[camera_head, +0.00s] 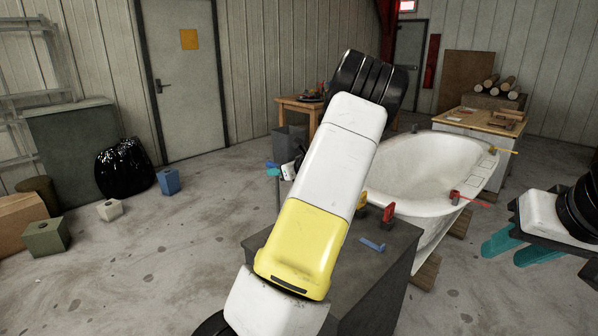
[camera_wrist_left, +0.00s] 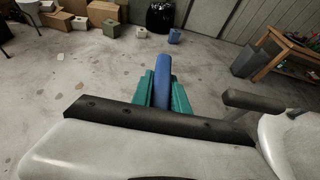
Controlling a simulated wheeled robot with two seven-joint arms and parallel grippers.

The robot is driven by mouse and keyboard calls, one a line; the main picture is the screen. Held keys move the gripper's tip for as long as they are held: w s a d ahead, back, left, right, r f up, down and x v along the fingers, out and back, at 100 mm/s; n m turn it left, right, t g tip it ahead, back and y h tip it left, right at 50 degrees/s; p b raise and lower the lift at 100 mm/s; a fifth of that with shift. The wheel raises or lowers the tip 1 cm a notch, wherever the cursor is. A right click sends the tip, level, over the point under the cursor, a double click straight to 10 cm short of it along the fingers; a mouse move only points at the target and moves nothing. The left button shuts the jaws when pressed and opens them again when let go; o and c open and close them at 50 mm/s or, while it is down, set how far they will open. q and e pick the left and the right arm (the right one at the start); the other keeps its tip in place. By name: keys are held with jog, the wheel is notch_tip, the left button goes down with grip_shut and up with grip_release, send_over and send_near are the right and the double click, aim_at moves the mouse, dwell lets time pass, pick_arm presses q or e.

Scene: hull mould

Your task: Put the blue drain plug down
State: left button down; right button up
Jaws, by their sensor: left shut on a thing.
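The blue drain plug (camera_wrist_left: 161,88) is a blue piece between the two teal fingers of my left gripper (camera_wrist_left: 163,92) in the left wrist view. The gripper is shut on it. In the head view the plug (camera_head: 271,164) shows as a small blue end above the teal left gripper (camera_head: 274,173), left of my own arm, which hides most of the hand. The hand is above the floor, left of the grey cabinet. My right gripper (camera_head: 516,250) has its teal fingers apart and is empty, at the right, beside the bathtub.
A grey cabinet (camera_head: 350,290) carries another blue piece (camera_head: 372,245), a red piece (camera_head: 388,212) and a yellow piece (camera_head: 361,200). A white bathtub (camera_head: 410,205) stands behind it, with red and yellow pieces on its rim. Several blocks lie on the left floor.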

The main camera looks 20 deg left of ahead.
pick_arm(q)
jog(key=c, duration=1.3)
grip_release()
jog(key=shift+f, duration=0.15)
